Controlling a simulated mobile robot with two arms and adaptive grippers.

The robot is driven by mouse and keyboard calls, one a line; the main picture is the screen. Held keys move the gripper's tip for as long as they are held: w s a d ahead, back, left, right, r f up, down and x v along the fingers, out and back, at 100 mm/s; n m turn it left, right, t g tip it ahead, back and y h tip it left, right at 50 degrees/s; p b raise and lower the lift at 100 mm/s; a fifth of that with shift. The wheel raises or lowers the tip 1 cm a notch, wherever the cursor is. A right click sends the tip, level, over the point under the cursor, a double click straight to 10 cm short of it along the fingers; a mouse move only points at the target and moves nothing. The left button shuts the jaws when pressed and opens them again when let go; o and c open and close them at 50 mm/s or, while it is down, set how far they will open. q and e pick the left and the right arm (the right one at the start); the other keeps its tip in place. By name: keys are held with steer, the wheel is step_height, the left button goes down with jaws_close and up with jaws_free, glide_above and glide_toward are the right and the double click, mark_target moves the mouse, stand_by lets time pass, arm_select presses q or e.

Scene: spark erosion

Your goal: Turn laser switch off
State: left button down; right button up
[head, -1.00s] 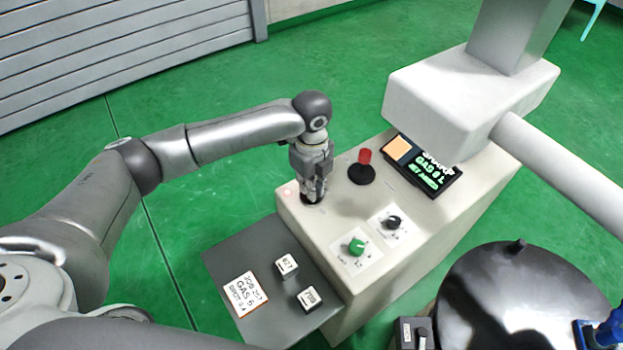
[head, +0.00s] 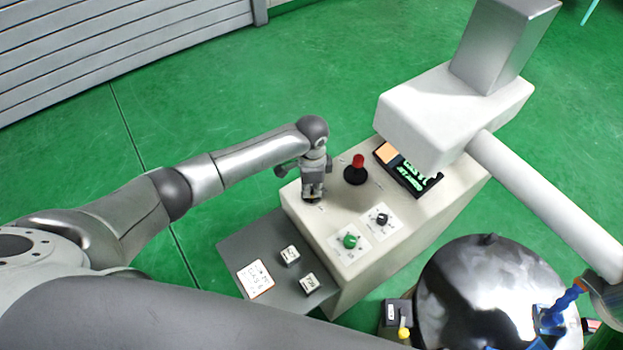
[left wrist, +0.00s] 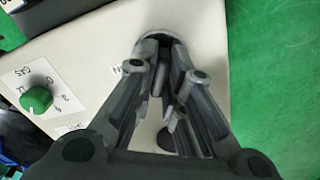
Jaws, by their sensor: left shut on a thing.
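The cream console (head: 300,212) has a row of controls on its top. My left gripper (head: 313,192) points down at the console's left end and is shut on a small dark knob. The gripper hides most of the knob, and I cannot read its label or setting. In the left wrist view, the gripper's fingers (left wrist: 165,62) close together over the cream top. A dark round patch (left wrist: 170,138) shows between the fingers lower down; I cannot tell what it is. My right gripper is not in view.
A grey shelf (head: 236,248) and a dark drum (head: 490,285) stand nearby.

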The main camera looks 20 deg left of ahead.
mark_target(311, 188)
arm_select(q)
steer(key=n+p, duration=0.2)
steer(key=n, duration=0.1)
steer(key=shift+r+n+p, duration=0.2)
steer(key=shift+n+p, duration=0.1)
steer(key=shift+p, duration=0.05)
steer(key=shift+f+n+p, duration=0.1)
steer(key=shift+n+p, duration=0.65)
steer(key=shift+n, duration=0.35)
steer(key=c, duration=1.5)
jaws_free()
steer(key=shift+f, duration=0.1)
step_height(311, 188, up, 12)
steer(key=shift+r, duration=0.1)
steer(key=shift+s, duration=0.1)
